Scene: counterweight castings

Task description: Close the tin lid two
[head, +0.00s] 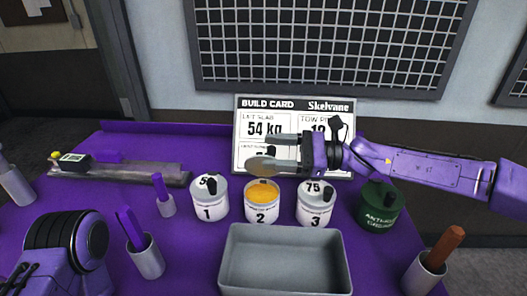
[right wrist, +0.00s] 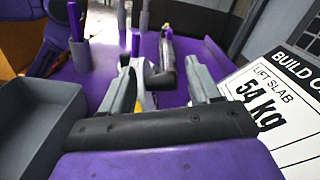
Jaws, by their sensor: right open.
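Tin two (head: 262,208) is a white tin with a "2" on its front, standing between tin one (head: 210,205) and tin three (head: 313,208). It is open, and its orange-yellow filling shows. A brownish oval (head: 262,165), which looks like its raised lid, stands just above and behind the tin's mouth. My right gripper (head: 272,151) is open above and behind tin two, its fingers pointing left. The lower finger overlaps the oval; I cannot tell whether they touch. In the right wrist view the open fingers (right wrist: 160,75) straddle a pale and yellow shape. My left gripper is out of view.
Tins one and three have lids on with dark knobs. A grey tray (head: 285,288) lies in front. A dark green tin (head: 380,206) stands right. Cups (head: 147,259) (head: 424,275) stand at the front. The build card (head: 258,122) is behind my right gripper.

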